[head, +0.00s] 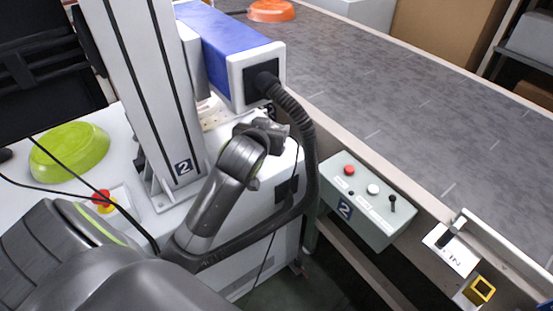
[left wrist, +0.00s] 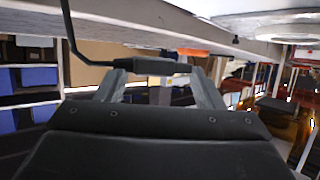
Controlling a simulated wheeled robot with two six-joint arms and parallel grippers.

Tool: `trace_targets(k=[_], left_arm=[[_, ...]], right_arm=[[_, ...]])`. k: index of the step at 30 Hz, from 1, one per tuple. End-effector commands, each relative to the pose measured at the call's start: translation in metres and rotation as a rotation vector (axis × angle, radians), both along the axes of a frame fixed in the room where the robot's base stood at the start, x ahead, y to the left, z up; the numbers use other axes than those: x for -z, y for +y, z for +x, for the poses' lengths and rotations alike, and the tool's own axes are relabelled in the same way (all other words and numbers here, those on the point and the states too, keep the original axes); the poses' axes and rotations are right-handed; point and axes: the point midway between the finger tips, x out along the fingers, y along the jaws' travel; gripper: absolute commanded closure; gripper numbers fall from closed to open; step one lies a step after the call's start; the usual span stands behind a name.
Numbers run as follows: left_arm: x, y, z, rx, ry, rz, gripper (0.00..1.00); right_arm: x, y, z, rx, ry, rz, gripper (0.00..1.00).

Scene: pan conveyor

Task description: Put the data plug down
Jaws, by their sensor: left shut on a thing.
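My left gripper (head: 266,130) is in front of the blue and white machine head, above a white cabinet. In the left wrist view, its two fingers (left wrist: 158,72) are shut on the dark data plug (left wrist: 153,66), which lies crosswise between the fingertips. A black cable (left wrist: 70,35) leaves the plug's left end and bends upward in that view. In the head view the plug is mostly hidden by the gripper, and a thin cable hangs down beside it. My right gripper is in neither view.
The blue and white machine head (head: 232,50) sits on a white column (head: 150,90) close by. A grey control box (head: 368,200) is fixed to the side of the conveyor (head: 420,100). A green pan (head: 70,150) is at the left and an orange one (head: 271,10) at the back.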

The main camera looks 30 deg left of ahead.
Motion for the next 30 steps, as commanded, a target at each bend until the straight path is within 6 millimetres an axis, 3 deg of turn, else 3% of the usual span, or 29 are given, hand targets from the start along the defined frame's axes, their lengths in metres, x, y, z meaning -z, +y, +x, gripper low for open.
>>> trace_targets(k=[2,9,21,30], left_arm=[[0.004,0.004,0.002,-0.027,0.001,-0.002,0.61],[0.047,0.005,0.002,-0.036,0.007,-0.003,0.61],[0.094,0.005,0.001,-0.034,0.004,-0.002,0.61],[0.097,0.004,0.002,-0.033,0.001,-0.002,0.61]], right_arm=[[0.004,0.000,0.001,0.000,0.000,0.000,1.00],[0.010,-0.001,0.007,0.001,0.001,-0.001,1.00],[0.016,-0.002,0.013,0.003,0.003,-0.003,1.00],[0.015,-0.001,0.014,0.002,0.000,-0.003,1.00]])
